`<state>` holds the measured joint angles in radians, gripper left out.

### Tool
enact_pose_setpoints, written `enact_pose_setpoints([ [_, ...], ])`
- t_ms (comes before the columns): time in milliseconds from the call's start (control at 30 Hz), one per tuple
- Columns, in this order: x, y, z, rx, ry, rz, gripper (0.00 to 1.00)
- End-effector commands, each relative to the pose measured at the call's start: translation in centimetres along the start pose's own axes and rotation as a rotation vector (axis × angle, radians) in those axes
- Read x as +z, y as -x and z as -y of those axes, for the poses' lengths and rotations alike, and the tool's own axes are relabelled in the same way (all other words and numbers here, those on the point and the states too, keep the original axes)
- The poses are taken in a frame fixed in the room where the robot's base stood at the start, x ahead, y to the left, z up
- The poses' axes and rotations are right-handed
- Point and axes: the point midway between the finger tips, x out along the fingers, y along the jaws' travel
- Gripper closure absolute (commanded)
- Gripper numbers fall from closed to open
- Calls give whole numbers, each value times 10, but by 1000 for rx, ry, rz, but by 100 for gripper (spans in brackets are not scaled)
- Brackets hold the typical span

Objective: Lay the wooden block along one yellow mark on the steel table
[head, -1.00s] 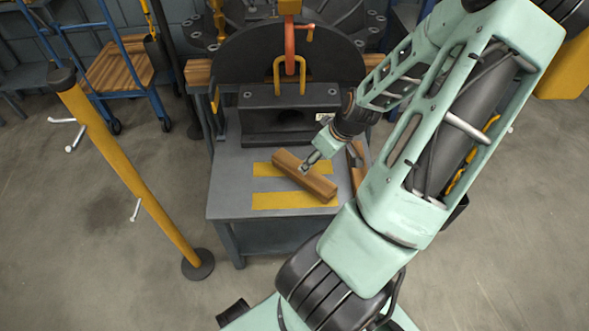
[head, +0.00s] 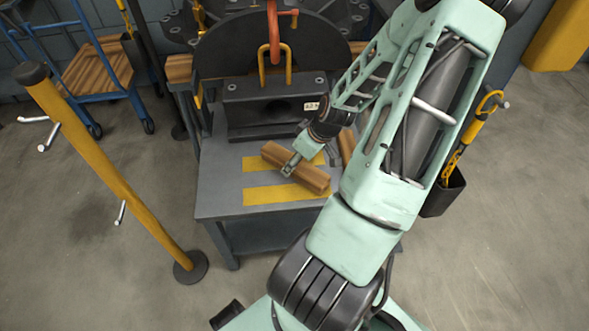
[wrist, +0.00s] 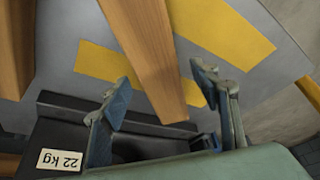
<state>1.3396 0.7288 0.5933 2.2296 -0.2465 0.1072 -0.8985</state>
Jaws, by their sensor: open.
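The wooden block (head: 312,178) lies tilted across the steel table (head: 222,187). It slants over the two yellow marks, from the upper mark (head: 256,164) towards the right end of the lower mark (head: 262,195), and lines up with neither. My gripper (head: 289,168) is at the block's upper left part in the head view. In the wrist view my open gripper (wrist: 160,77) has one finger on each side of the block (wrist: 148,45), with gaps visible on both sides. Whether the fingertips reach down beside the block is unclear.
A second wooden piece (head: 347,146) stands at the table's right, partly behind my arm. A black fixture (head: 262,108) with a "22 kg" label (wrist: 59,160) fills the table's back. A yellow post (head: 110,170) stands left. The table's left front is clear.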

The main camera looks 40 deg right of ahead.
Motion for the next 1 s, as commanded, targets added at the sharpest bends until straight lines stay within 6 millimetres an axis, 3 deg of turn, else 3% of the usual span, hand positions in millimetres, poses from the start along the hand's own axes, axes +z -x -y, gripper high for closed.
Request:
enact_pose_setpoints([
  [33,3,-13,1,-2,1,0,44],
  [133,2,-27,1,-1,1,-1,44],
  [400,1,-28,0,1,0,-1,44],
  [900,1,-28,0,0,0,-1,99],
  [1000,0,-28,0,1,1,-1,100],
])
